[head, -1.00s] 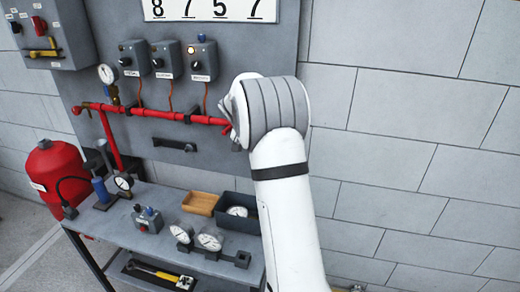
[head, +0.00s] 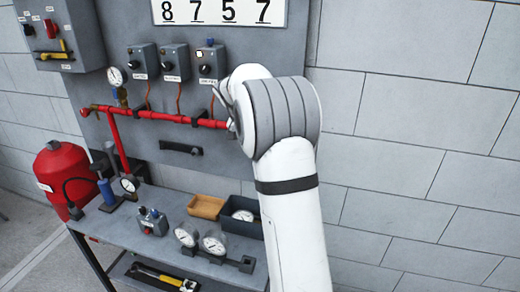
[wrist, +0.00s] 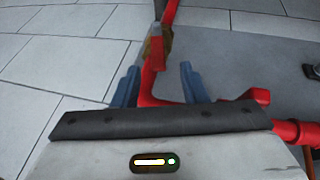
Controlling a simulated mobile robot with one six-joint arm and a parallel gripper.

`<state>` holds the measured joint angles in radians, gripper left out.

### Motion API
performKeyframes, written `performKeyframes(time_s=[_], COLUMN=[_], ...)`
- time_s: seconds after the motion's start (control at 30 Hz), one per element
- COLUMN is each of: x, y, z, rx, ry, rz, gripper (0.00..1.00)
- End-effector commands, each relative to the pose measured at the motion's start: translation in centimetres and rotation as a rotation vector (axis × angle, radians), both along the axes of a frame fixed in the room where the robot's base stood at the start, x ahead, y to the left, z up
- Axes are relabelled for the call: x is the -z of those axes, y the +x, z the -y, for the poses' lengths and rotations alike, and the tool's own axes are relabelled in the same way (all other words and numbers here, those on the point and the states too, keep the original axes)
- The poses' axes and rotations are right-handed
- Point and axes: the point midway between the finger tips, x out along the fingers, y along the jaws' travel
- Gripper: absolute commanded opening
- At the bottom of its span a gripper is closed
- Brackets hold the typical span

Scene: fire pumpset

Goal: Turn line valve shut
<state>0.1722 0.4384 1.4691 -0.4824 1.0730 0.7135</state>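My gripper (wrist: 160,78) is open in the wrist view, its two blue fingers apart. A red bar-like part stands between the fingers without clear contact. Beyond the fingertips is a brass-coloured fitting (wrist: 166,38) with a red piece over it, which looks like the line valve and its lever; I cannot tell its exact angle. In the head view the red pipe (head: 160,115) runs along the grey panel to my arm. My arm's white wrist covers the pipe's right end and most of the gripper there.
A second red handle (wrist: 258,96) sits right of the fingers. Three switch boxes (head: 175,62) and a gauge (head: 116,76) are above the pipe. Below is a bench (head: 165,200) with gauges and a wooden tray (head: 206,207). A red tank (head: 62,175) stands left. The right wall is clear.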

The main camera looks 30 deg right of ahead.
Motion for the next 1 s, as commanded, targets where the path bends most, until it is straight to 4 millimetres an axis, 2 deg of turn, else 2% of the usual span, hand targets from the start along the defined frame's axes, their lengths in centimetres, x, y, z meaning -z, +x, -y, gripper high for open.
performKeyframes(time_s=[0.13, 0.37, 0.57, 0.67, 0.83, 1.0], x=[-0.8, -0.9, -1.4, -2.1, -3.3, -3.3], y=[-0.1, -0.1, -1.2, -3.3, -9.1, -15.5], z=[-0.4, -0.4, -1.3, -2.8, -6.6, -10.2], rx=[0.0, 0.0, -0.025, -0.075, -0.202, -0.338], ry=[0.0, 0.0, 0.013, 0.037, 0.1, 0.16], rz=[0.0, 0.0, -0.004, -0.013, -0.032, -0.043], gripper=[0.39, 0.39, 0.23, 0.15, 0.01, 0.0])
